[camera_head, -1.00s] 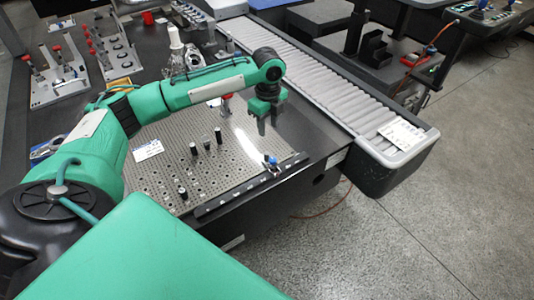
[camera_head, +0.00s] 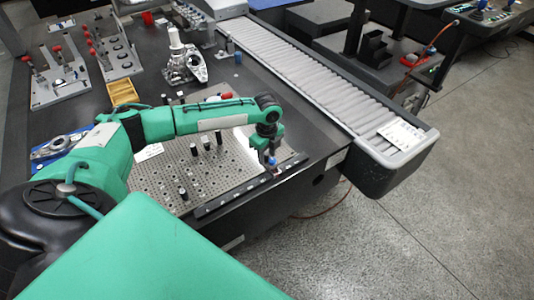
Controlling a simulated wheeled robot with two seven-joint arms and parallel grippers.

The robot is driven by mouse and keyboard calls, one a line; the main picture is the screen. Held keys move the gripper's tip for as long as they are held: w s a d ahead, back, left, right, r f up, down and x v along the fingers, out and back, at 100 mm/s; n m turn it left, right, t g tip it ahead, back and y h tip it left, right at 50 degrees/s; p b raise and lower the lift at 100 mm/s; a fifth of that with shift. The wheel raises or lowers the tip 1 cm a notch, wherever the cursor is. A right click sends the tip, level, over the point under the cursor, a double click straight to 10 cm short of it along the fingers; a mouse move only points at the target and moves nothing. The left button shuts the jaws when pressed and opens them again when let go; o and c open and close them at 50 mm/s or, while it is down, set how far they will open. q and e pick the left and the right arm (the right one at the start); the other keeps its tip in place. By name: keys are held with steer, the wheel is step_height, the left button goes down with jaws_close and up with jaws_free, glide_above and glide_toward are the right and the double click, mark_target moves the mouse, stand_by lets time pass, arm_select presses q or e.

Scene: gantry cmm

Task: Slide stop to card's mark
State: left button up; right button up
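The stop (camera_head: 272,162), with a blue top, sits near the right end of the dark marked rail (camera_head: 232,193) along the front edge of the perforated plate. My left gripper (camera_head: 268,154) points down right at the stop and partly hides it. I cannot tell whether its fingers are open around the stop or shut on it. The white card (camera_head: 149,152) lies at the plate's left, partly behind my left arm; its mark is too small to read. My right gripper is not in view.
Several dark pins (camera_head: 205,142) stand on the perforated plate (camera_head: 225,170). A grey roller conveyor (camera_head: 300,75) runs along the right side. A metal part (camera_head: 185,66) and a yellow tray (camera_head: 123,92) lie behind my arm.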

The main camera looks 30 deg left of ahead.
arm_select(q)
steer(key=shift+f, duration=0.1)
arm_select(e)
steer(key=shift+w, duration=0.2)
arm_select(q)
jaws_close()
steer(key=shift+w+d, duration=0.15)
steer(key=shift+w, duration=0.1)
steer(key=w, duration=0.1)
steer(key=w+d+p, duration=0.1)
steer(key=w, duration=0.2)
steer(key=shift+w+d, duration=0.25)
steer(key=shift+d, duration=0.15)
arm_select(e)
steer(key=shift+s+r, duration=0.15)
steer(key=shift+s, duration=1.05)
arm_select(q)
steer(key=shift+r, duration=0.2)
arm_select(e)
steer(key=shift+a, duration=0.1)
